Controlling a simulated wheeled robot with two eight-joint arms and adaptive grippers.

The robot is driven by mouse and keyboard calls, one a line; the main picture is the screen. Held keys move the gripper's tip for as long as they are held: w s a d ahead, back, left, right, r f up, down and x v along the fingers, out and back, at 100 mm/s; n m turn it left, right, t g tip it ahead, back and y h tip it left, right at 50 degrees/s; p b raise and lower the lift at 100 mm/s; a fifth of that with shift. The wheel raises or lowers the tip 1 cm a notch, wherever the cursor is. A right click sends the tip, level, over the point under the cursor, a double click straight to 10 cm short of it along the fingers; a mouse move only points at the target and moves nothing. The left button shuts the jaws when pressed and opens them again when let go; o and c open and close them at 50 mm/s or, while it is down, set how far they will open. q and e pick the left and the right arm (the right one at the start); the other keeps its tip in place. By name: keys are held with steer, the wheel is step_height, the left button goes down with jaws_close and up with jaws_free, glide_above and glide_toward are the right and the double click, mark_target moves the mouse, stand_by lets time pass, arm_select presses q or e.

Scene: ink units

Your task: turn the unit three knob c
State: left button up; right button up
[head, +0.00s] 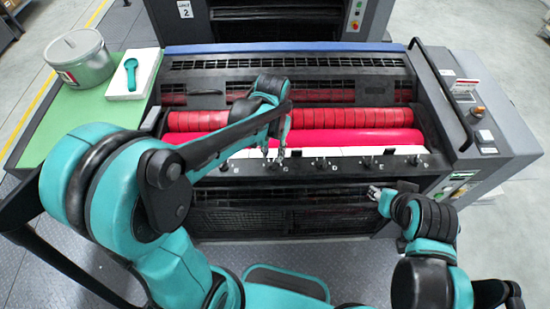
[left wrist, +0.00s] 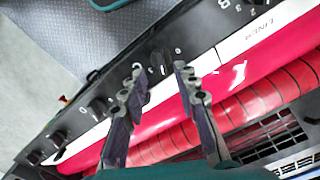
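A row of small black knobs runs along the dark front strip of the near printing unit (head: 345,178), each with a small letter beside it. My left gripper (head: 273,153) is over this row, left of its middle. In the left wrist view my left gripper (left wrist: 160,68) is open, its two dark fingers apart. A black knob (left wrist: 156,62) shows in the gap between the fingertips; I cannot tell whether they touch it. Its letter is too small to read surely. My right gripper (head: 375,192) is low in front of the unit, its opening unclear.
Red and pink rollers (head: 350,137) lie just behind the knob strip. A green side table (head: 60,125) at left holds a metal can (head: 80,62) and a white block with a teal-black tool (head: 131,74). A control panel (head: 480,115) stands at right. Another unit marked 2 is behind.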

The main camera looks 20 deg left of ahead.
mark_target(273, 162)
arm_select(q)
step_height(273, 162, down, 5)
steer(key=shift+r+b, duration=0.2)
steer(key=shift+b, duration=0.25)
jaws_close()
steer(key=shift+m, duration=0.4)
steer(key=m, duration=0.4)
steer(key=shift+m, duration=0.3)
steer(key=shift+w+m+b, duration=0.1)
steer(key=shift+m+b, duration=0.35)
steer(key=shift+m, duration=1.75)
